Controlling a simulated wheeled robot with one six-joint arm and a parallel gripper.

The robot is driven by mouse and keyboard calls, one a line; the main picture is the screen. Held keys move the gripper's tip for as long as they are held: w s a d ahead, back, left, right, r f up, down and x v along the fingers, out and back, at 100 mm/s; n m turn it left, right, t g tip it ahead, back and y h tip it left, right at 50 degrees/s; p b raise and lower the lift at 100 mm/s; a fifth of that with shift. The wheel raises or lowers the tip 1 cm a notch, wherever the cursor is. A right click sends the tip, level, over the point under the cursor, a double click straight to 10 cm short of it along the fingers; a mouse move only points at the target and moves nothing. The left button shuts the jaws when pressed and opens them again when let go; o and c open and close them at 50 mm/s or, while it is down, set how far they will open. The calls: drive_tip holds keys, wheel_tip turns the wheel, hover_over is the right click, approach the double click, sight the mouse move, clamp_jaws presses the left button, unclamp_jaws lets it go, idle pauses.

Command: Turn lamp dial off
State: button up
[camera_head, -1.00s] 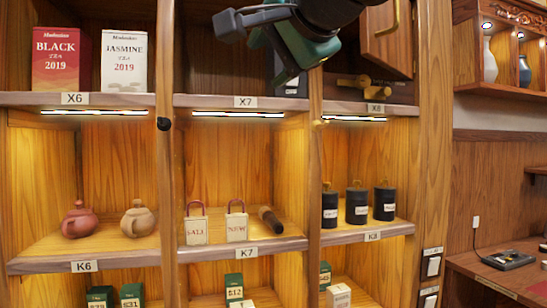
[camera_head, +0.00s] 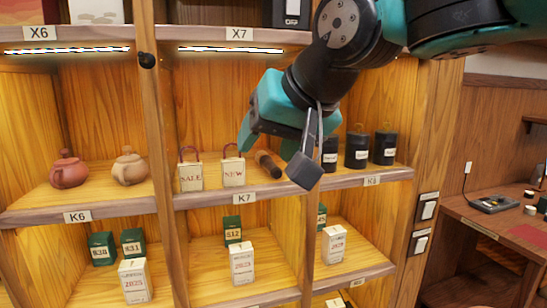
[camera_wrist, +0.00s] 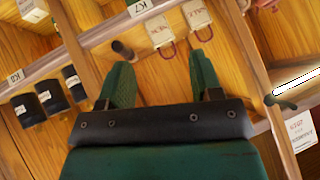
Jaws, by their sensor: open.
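A round black dial (camera_head: 147,60) sits on the upright post between the K6 and K7 bays, just below the upper shelf. In the wrist view a dark dial (camera_wrist: 284,104) sticks out from a post at the right. The lamp strip (camera_head: 230,49) under the K7 bay's upper shelf is lit, and so is the strip (camera_head: 67,50) over K6. My gripper (camera_head: 266,146) is open and empty in front of the K7 bay, right of and lower than the dial. In the wrist view its two green fingers (camera_wrist: 160,62) are spread, apart from the dial.
Two teapots (camera_head: 69,170) are at left, dark canisters (camera_head: 357,150) at right. Small boxes (camera_head: 241,263) stand below. The space before the post is clear.

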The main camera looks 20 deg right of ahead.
drive_tip(key=shift+s+d+f+n+g, duration=0.15)
drive_tip(key=shift+s+f+n+g, duration=0.15)
drive_tip(key=shift+f, duration=0.45)
drive_tip(key=shift+s+d+f+n+g, duration=0.1)
drive_tip(key=shift+s+f+n+g, duration=0.15)
drive_tip(key=shift+f, duration=0.45)
